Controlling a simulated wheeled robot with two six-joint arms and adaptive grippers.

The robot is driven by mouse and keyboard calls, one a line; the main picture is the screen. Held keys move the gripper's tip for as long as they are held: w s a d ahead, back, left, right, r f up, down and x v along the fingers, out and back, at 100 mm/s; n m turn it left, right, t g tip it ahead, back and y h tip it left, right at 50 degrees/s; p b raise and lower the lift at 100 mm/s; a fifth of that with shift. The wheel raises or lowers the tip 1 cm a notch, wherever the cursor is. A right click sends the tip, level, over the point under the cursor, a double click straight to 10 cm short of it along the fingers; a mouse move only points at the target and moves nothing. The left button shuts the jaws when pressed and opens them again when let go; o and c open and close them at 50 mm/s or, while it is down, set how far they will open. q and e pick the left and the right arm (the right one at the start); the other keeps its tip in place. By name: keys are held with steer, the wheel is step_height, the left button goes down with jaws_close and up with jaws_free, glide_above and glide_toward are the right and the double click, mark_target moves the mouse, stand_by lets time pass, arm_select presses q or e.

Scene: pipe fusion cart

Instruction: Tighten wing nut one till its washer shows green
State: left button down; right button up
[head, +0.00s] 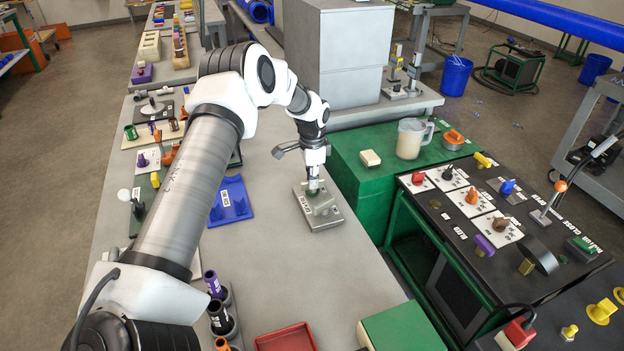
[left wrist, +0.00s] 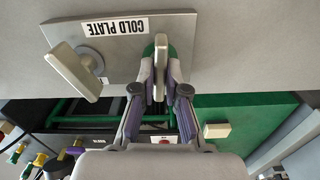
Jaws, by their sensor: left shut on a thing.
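The grey cold plate (head: 333,218) lies on the bench below my left gripper (head: 314,187). Its "COLD PLATE" label and two pale wing nuts show in the left wrist view. My left gripper (left wrist: 160,90) is shut on the right-hand wing nut (left wrist: 160,62) there, with a fingertip on each side of its upright wing. A green washer (left wrist: 149,50) shows at the base of this nut, partly hidden by the fingers. The other wing nut (left wrist: 72,72) stands free to the left, its wing turned at a slant. No numbers on the nuts are readable. My right gripper is not in view.
A blue tray (head: 232,200) lies left of the plate. A green cabinet (head: 357,190) with a pale jug (head: 409,139) stands to the right, beside a black control panel (head: 470,229). A red tray (head: 287,338) lies at the front. The bench before the plate is clear.

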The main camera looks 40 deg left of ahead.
arm_select(q)
steer(key=c, duration=1.2)
jaws_free()
steer(key=shift+w+f, duration=0.1)
steer(key=shift+f, duration=0.05)
step_height(320, 180, up, 12)
